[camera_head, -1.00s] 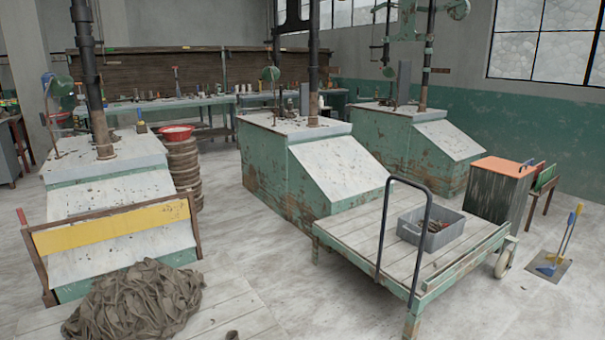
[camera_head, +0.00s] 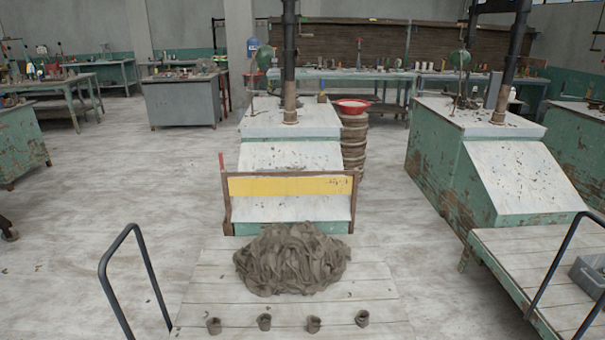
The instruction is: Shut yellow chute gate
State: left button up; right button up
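The yellow chute gate (camera_head: 290,186) is a yellow board held in a brown wooden frame. It stands at the foot of a sloped white chute (camera_head: 292,156) on a green machine. A red handle or lever (camera_head: 221,160) sticks up at the frame's left post. Chute surface shows below the yellow board, between the posts. A heap of grey-brown clay trimmings (camera_head: 291,260) lies on pale planks just in front of the gate and hides part of the machine's foot. Neither of my grippers is in view.
A plank cart (camera_head: 215,290) with a dark push handle (camera_head: 131,232) bears the heap and several small clay cups. A second cart (camera_head: 510,262) with a grey crate (camera_head: 590,272) stands right. A bucket stack (camera_head: 354,145) stands behind. Floor at left is clear.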

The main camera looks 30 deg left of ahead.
aim_at(256, 187)
jog(key=u, duration=1.8)
jog(key=j+u, duration=0.3)
jog(key=i+j+u, duration=0.1)
jog(key=j+u, duration=0.2)
jog(key=j, duration=0.2)
jog(key=i+j+u, duration=0.1)
jog(key=j+u, duration=0.2)
jog(key=i+j+u, duration=0.15)
jog(key=j+u, duration=0.15)
jog(key=i+j, duration=0.45)
jog(key=i, duration=0.2)
jog(key=i+j+z, duration=0.15)
jog(key=i+j, duration=0.3)
jog(key=i, duration=0.2)
jog(key=i+l+z, duration=0.2)
jog(key=i+z, duration=0.2)
jog(key=i, duration=0.2)
jog(key=i+z, duration=0.4)
jog(key=i, duration=0.2)
jog(key=i+j+z, duration=0.15)
jog(key=i+z, duration=0.3)
jog(key=i, duration=0.2)
jog(key=i+z, duration=0.3)
jog(key=i, duration=0.3)
jog(key=i+z, duration=0.3)
jog(key=i, duration=0.3)
jog(key=i+j+z, duration=0.3)
jog(key=i, duration=0.3)
